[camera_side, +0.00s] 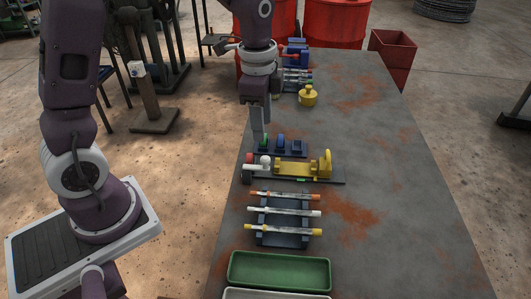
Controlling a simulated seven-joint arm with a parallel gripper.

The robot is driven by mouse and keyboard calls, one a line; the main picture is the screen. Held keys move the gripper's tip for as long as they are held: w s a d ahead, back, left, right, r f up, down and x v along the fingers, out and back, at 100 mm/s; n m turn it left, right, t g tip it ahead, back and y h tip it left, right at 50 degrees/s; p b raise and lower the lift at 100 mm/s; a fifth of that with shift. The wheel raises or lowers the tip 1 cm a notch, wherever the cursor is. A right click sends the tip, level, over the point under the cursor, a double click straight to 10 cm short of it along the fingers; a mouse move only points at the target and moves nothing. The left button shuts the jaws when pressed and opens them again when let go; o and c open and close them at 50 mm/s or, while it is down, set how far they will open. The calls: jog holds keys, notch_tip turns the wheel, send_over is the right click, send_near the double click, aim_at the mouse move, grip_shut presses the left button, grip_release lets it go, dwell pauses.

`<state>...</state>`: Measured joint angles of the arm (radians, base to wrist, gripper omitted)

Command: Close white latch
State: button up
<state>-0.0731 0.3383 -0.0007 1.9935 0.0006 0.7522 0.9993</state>
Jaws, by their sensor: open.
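My gripper (264,138) points straight down at the left edge of the table. Its fingertips are just above or beside a small green piece (264,146) on a dark blue base. I cannot tell whether they touch it, and nothing shows held. Blue upright pieces (281,143) stand on the same base, to the right. In front of it, a dark plate carries a yellow mechanism (294,169), with a white rounded part (265,160) at its left end and red and dark round parts beside that. I cannot make out for certain which part is the white latch.
A dark rack (284,239) holds orange, white and yellow-ended sticks nearer the camera. A green tray (279,271) lies in front of it. A yellow pot (308,96) stands farther back. The right side of the rust-stained table (395,200) is clear.

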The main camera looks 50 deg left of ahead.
aim_at(266, 157)
jog(key=shift+m+g, duration=0.3)
jog(key=shift+m, duration=0.4)
jog(key=f, duration=0.1)
jog(key=w+f, duration=0.1)
jog(key=f, duration=0.1)
jog(key=shift+w+a+f, duration=0.2)
jog(key=shift+w+f, duration=0.05)
jog(key=shift+f, duration=0.15)
notch_tip(266, 157, down, 7)
jog(key=shift+r, duration=0.1)
grip_shut()
